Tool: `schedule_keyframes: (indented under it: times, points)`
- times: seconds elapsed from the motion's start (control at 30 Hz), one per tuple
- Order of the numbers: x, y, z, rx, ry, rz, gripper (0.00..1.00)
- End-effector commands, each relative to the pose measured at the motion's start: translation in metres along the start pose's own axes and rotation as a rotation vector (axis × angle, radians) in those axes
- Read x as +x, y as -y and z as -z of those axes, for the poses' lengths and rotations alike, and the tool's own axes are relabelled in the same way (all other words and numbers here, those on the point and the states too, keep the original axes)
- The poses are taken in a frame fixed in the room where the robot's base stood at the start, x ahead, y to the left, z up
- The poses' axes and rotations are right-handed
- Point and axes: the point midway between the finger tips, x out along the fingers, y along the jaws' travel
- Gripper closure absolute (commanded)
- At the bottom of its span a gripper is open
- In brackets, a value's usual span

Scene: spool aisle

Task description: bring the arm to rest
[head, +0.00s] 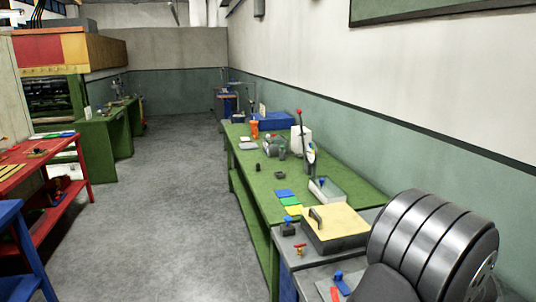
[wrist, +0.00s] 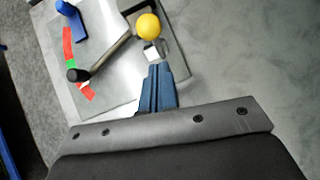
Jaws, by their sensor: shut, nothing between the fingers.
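My gripper (wrist: 159,70) shows in the wrist view with its blue-grey fingers together and nothing between them. It points toward a grey bench top (wrist: 117,82) with small things on it. I cannot tell the height of the fingertips above the bench.
The wrist view shows a black-ended bar (wrist: 103,58), a blue piece (wrist: 70,18) and a red-green-white strip (wrist: 70,58). In the head view, a yellow-topped box (head: 338,222) stands before a cluttered green bench (head: 262,196). A red bench (head: 52,207) stands left; the floor between is clear.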

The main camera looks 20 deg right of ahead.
Motion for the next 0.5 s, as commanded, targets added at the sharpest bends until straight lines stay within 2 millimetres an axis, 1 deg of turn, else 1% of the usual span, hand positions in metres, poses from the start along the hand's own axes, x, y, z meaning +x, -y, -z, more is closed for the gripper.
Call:
schedule_keyframes:
  times: [0.03, 0.27, 0.3, 0.5]
  points:
    - [-0.002, -0.002, -0.007, -0.009, -0.017, 0.001, 1.00]
    - [-0.011, -0.008, -0.025, -0.021, -0.111, 0.016, 1.00]
    - [-0.020, -0.007, -0.028, -0.021, -0.119, 0.023, 1.00]
    - [-0.059, -0.009, -0.039, -0.019, -0.125, 0.024, 1.00]
